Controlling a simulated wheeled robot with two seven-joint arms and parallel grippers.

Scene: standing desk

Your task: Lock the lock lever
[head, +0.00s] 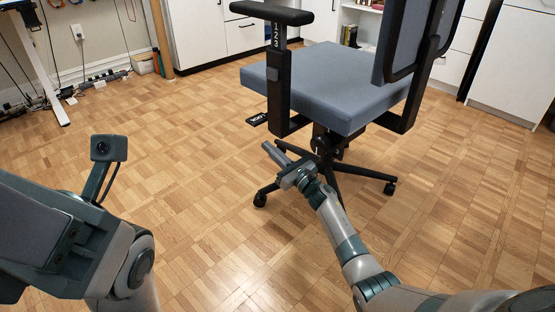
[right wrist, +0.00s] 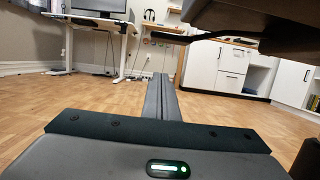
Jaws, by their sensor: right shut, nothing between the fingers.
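The lock lever (head: 257,119) is a flat black paddle with white lettering. It sticks out to the left from under the chair's blue seat (head: 335,88). In the right wrist view the lever (right wrist: 205,37) is a thin dark bar below the seat's underside, above and beyond my fingers. My right gripper (head: 268,149) is shut and empty. In the head view its fingertips appear a little below and right of the lever, apart from it. My left arm is at the lower left; its fingers are out of the frame.
The wheeled base (head: 330,165) lies just behind my right gripper. White cabinets (head: 205,28) line the back. The parquet floor (head: 150,110) to the left is clear.

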